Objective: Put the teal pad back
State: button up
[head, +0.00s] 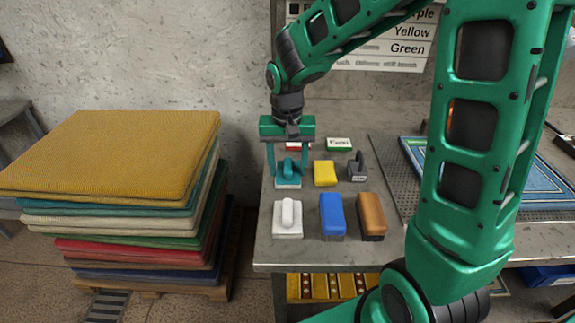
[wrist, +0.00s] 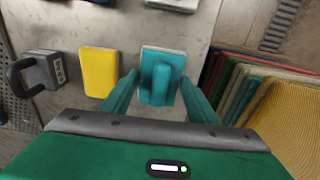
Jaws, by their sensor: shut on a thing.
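The teal pad (head: 288,183) has a raised grip on a pale-edged base and is at the left end of the metal table. It also shows in the wrist view (wrist: 161,78), between the two green fingers. My gripper (head: 288,170) points down from above and is shut on the teal pad, one finger on each side.
A yellow pad (head: 325,173) and a grey weight-like block (head: 357,167) stand to the right. White (head: 288,219), blue (head: 332,215) and brown (head: 371,215) pads line the front. A red-and-white box and a green-and-white box (head: 339,144) sit behind. Stacked rugs (head: 120,160) stand left.

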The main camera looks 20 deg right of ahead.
aim_at(287, 167)
jog(key=o, duration=1)
jog(key=r, duration=1.2)
jog(key=shift+s+a, duration=0.2)
jog(key=shift+s, duration=0.05)
jog(key=shift+m, duration=0.8)
jog(key=s+d, duration=0.5)
jog(key=s, duration=0.1)
jog(key=s+d+f, duration=0.1)
jog(key=s+d, duration=0.4)
jog(key=s, duration=0.1)
jog(key=s+d+f, duration=0.1)
jog(key=s+d, duration=0.5)
jog(key=shift+f, duration=0.2)
jog(key=shift+y, duration=0.3)
jog(key=s+f, duration=0.1)
jog(key=s, duration=0.1)
jog(key=s+d+f, duration=0.1)
jog(key=s, duration=0.2)
jog(key=s+d, duration=0.1)
jog(key=s, duration=0.1)
jog(key=shift+s+f, duration=0.3)
jog(key=shift+f, duration=0.1)
